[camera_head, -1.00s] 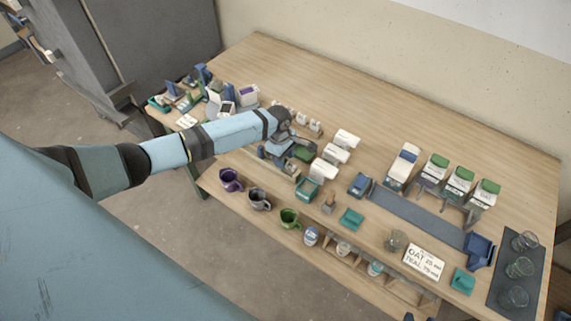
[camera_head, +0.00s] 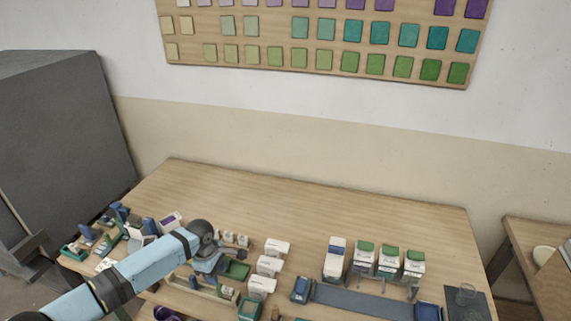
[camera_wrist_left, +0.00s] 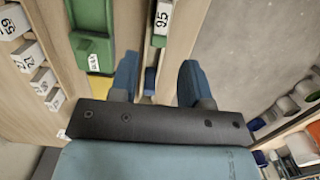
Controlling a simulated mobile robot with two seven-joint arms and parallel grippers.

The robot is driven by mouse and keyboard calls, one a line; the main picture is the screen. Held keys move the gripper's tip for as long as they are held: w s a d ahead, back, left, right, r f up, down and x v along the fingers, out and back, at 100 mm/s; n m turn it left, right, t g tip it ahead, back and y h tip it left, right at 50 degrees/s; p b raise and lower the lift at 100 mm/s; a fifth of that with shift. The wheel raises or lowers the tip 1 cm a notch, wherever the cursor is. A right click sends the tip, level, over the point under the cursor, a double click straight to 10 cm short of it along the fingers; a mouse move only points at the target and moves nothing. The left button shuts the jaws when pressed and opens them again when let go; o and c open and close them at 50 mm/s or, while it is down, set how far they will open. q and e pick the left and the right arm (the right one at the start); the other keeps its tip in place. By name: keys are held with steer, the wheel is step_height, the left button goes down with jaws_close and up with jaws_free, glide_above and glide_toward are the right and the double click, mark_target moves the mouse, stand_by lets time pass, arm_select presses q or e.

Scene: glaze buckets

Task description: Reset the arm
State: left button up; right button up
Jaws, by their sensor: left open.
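My left arm reaches in from the lower left of the head view. My left gripper (camera_head: 205,266) is over the left-middle part of the wooden table, beside a green tray (camera_head: 237,270). In the left wrist view its two blue fingers (camera_wrist_left: 158,82) are apart with nothing held between them. The fingertips are hard to make out in the head view. My right gripper does not show.
White boxes (camera_head: 268,265) stand just right of the gripper. Several green-lidded cartons (camera_head: 388,262) stand farther right behind a grey-blue strip (camera_head: 360,300). Small gear clutters the table's left end. The table's back part (camera_head: 300,205) is clear. A colour-tile board (camera_head: 320,45) hangs on the wall.

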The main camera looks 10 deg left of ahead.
arm_select(q)
steer(key=s+d+f+m, duration=0.1)
steer(key=s+d, duration=0.1)
steer(key=s+d+f+m+t+h, duration=0.1)
steer(key=s+d+f+m, duration=0.1)
steer(key=d, duration=0.1)
steer(key=s+d+f+m+t, duration=0.1)
steer(key=s+d+f+m, duration=0.1)
steer(key=d, duration=0.1)
steer(key=shift+s+d+f+h, duration=0.2)
steer(key=shift+s+f+h, duration=0.05)
steer(key=shift+s+h, duration=0.05)
steer(key=s+d+m+t+h, duration=0.1)
steer(key=s+d+m+t, duration=0.45)
steer(key=s+m, duration=0.5)
steer(key=s+a+r+m+t+y, duration=0.1)
steer(key=s+a+r+m+t, duration=0.1)
steer(key=s, duration=0.7)
step_height(320, 180, up, 2)
steer(key=shift+s+a+r+m+t, duration=0.15)
steer(key=shift+s+m+t, duration=0.2)
steer(key=shift+m+t, duration=0.45)
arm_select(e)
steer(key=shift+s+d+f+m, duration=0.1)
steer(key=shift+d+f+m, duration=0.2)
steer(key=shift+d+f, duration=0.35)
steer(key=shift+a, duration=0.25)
